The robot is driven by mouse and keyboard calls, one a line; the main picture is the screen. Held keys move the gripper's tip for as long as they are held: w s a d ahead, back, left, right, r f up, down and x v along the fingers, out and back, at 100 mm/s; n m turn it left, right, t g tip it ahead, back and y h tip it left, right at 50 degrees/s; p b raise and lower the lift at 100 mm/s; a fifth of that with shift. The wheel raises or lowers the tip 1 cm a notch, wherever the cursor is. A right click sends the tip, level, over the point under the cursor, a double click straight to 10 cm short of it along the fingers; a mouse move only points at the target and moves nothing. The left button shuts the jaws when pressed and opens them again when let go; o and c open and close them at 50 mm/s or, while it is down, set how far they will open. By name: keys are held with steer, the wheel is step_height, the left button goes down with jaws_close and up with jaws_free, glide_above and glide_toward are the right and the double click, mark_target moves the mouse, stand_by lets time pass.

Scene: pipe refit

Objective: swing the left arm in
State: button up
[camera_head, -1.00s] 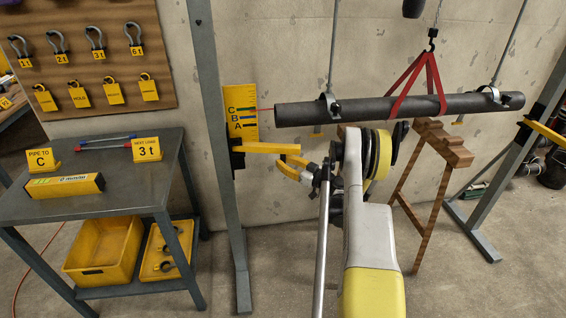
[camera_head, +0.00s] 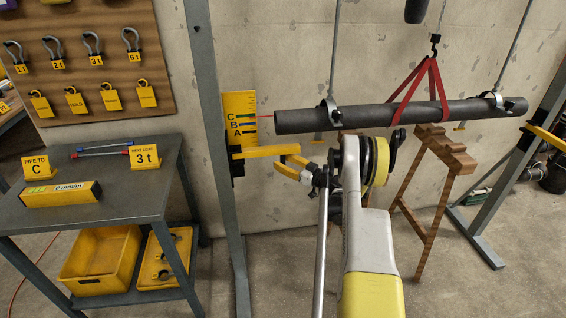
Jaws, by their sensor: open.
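The left arm (camera_head: 262,152) is a yellow bar on the left grey post (camera_head: 217,150). It reaches right from the post, below the left end of the dark pipe (camera_head: 370,117). My gripper (camera_head: 288,166), with yellow fingers, is open at the bar's free end. The fingers overlap the bar in this view, and I cannot tell whether they touch it. The right arm (camera_head: 547,138), also yellow, is on the right post. The pipe hangs in a red sling (camera_head: 433,85) and passes through two clamps on rods.
A yellow A-B-C gauge (camera_head: 240,118) is on the left post, with a red line between it and the pipe end. A grey table (camera_head: 110,205) with signs and a yellow level stands at left. Open floor lies between.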

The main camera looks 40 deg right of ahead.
steer(key=s+d, duration=0.2)
steer(key=s, duration=1)
steer(key=shift+w, duration=0.1)
